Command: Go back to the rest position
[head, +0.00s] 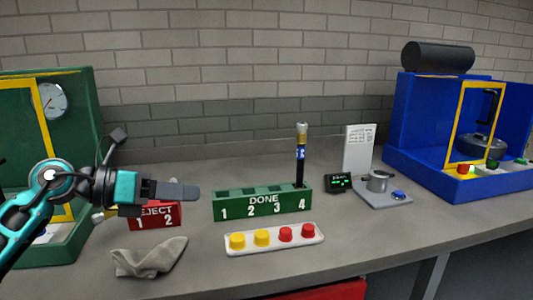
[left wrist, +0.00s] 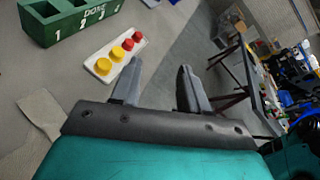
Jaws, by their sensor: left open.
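My left gripper (head: 178,191) reaches in from the left in the head view, level above the counter in front of the red REJECT block (head: 155,222). In the left wrist view its two grey fingers (left wrist: 160,88) stand apart with nothing between them. My right gripper does not show in either view. The green DONE rack (head: 262,203) has slots marked 1 to 4. A dark tube with a pale cap (head: 301,155) stands upright in slot 4.
A white tray (head: 274,250) with yellow and red caps lies before the rack. A grey cloth (head: 149,257) lies below my left gripper. The green machine (head: 75,130) stands left, the blue machine (head: 408,130) right.

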